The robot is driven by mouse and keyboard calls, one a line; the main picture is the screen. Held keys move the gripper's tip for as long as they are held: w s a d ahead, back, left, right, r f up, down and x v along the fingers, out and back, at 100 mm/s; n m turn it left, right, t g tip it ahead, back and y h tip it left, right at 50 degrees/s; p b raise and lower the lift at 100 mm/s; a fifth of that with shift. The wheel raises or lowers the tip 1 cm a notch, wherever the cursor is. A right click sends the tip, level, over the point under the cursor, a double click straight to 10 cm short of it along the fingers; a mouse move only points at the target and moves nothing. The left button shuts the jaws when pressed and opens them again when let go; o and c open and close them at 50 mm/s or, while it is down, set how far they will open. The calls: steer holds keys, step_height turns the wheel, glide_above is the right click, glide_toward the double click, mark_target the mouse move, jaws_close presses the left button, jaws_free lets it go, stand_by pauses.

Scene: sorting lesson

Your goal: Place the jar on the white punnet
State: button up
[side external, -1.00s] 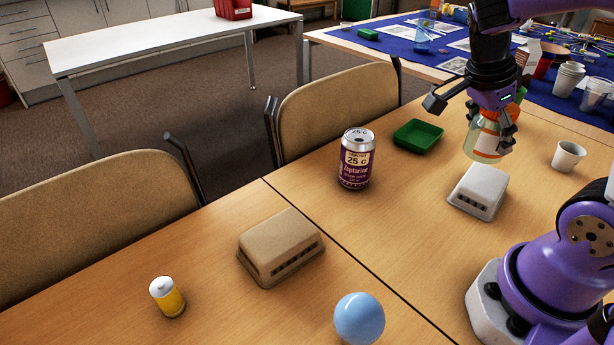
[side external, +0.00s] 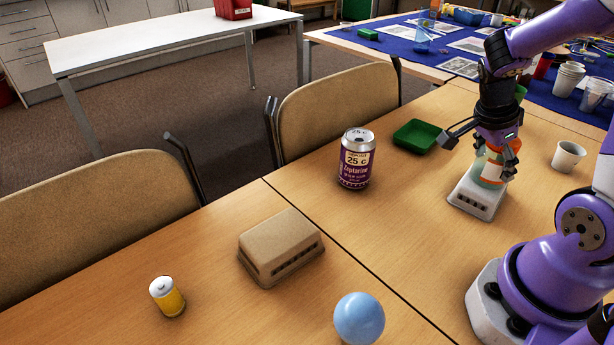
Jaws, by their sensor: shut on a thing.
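The white punnet (side external: 476,202) sits upside down on the table at the right, its slotted side facing the front. The jar (side external: 489,173), glass with an orange lid and label, is upright at the top of the punnet. My gripper (side external: 497,155) is shut on the jar from above. The jar's base appears to be on or just above the punnet's flat top; I cannot tell for certain whether they touch. My fingers hide part of the jar's upper portion.
A green tray (side external: 417,136) and a purple can (side external: 356,160) stand left of the punnet. A white cup (side external: 567,157) stands to its right.

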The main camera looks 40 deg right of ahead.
steer(key=o, duration=1.1)
steer(key=v, duration=1.2)
steer(key=w+a+n+t+y, duration=0.2)
steer(key=a+n+t+y, duration=0.2)
steer(key=a+n, duration=1.1)
steer(key=n+t, duration=0.3)
steer(key=n, duration=0.5)
steer(key=shift+a+f+t, duration=0.2)
steer(key=shift+a+t, duration=0.1)
steer(key=shift+a, duration=0.1)
steer(key=shift+w, duration=0.1)
